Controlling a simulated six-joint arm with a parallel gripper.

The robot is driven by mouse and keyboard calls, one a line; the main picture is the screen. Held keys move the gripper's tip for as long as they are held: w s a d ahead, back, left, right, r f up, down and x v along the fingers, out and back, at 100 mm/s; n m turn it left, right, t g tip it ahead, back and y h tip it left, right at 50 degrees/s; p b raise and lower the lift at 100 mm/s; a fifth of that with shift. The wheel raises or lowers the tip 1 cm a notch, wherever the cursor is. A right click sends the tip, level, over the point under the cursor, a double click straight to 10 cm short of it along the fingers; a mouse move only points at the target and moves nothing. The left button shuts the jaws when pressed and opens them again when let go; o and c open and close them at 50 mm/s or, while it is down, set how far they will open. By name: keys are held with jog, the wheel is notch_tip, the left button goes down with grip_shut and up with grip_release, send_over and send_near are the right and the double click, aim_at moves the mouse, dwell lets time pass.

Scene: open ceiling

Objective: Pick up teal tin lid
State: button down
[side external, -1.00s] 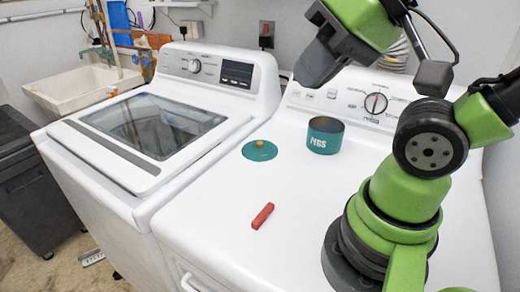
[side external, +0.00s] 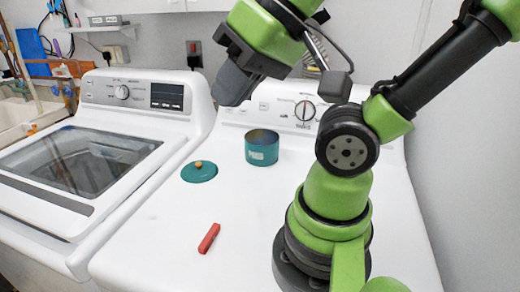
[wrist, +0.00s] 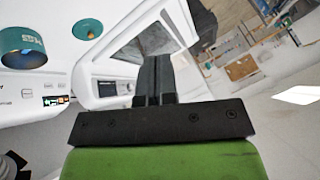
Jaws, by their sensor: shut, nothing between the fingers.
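The open teal tin (side external: 262,148) stands upright to the right of the lid and shows in the wrist view (wrist: 22,46) at the left edge. My gripper (side external: 230,92) is raised above the machines, near the back, clear of the lid and tin. In the wrist view its dark fingers (wrist: 154,62) are together and hold nothing.
A red block (side external: 209,238) lies on the dryer top in front of the lid. A washer (side external: 95,190) with a glass lid stands to the left. The dryer's control panel (side external: 290,112) rises along the back. The dryer top around the lid is mostly clear.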

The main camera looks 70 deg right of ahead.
jog(key=c, duration=1.8)
grip_release()
jog(key=shift+c, duration=0.2)
jog(key=o, duration=1.8)
jog(key=m+g+h, duration=0.3)
jog(key=g+h, duration=0.1)
jog(key=g, duration=0.1)
send_over(198, 164)
jog(key=s, duration=0.2)
jog(key=f, duration=2.4)
jog(key=shift+w+a+f, duration=0.2)
jog(key=shift+a+f, duration=0.05)
jog(key=shift+f, duration=0.1)
jog(key=shift+a+x, duration=0.2)
jog(key=shift+x, duration=2.7)
